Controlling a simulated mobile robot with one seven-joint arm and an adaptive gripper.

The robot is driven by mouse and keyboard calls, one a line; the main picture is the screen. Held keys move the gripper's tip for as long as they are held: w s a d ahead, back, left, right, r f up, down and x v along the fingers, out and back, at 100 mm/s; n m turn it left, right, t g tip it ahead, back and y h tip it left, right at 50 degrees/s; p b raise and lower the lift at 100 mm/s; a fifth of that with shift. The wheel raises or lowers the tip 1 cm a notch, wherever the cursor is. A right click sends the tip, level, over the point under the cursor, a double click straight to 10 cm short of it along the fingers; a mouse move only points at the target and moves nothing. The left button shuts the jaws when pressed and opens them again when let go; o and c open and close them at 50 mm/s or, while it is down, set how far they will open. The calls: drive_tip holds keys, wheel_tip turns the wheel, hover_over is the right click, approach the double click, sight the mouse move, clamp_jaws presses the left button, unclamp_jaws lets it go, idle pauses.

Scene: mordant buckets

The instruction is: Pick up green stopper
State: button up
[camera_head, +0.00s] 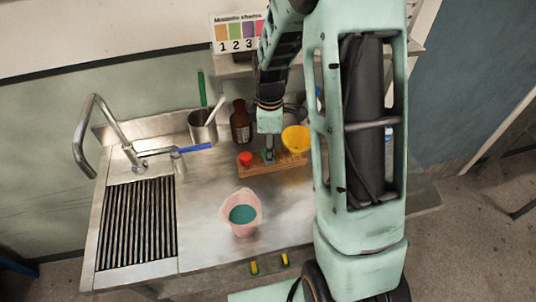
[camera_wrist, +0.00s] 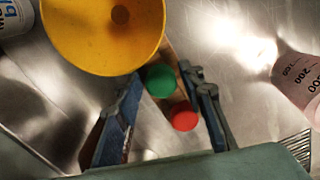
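The green stopper (camera_wrist: 159,80) shows in the wrist view as a round green top between the tips of my gripper (camera_wrist: 160,76). The fingers are apart, one on each side of it, with visible gaps. The red stopper (camera_wrist: 184,116) sits beside it, nearer the palm in that view. In the head view, my gripper (camera_head: 268,156) points down over the wooden rack (camera_head: 287,167), just right of the red stopper (camera_head: 246,158). The green stopper is mostly hidden there by the fingers.
A yellow funnel (camera_head: 295,138) stands close to the right of my gripper. A brown bottle (camera_head: 240,122) and a metal cup (camera_head: 203,128) with tools stand behind to the left. A pink beaker (camera_head: 240,211) of teal liquid is in front. The steel counter (camera_head: 203,240) has free room front-left.

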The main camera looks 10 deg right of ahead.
drive_tip(key=c, duration=0.6)
drive_tip(key=shift+r, duration=0.1)
drive_tip(key=shift+r+p, duration=0.4)
drive_tip(key=shift+r, duration=0.1)
drive_tip(key=r+p, duration=0.1)
drive_tip(key=r, duration=0.1)
drive_tip(key=s+r+p, duration=0.1)
drive_tip(key=shift+r+p, duration=0.3)
drive_tip(key=shift+r, duration=0.1)
drive_tip(key=s+r, duration=0.2)
drive_tip(key=s, duration=0.2)
drive_tip(key=s+r, duration=0.3)
drive_tip(key=s, duration=0.1)
drive_tip(key=s+r, duration=0.3)
drive_tip(key=s, duration=0.2)
drive_tip(key=shift+d, duration=0.15)
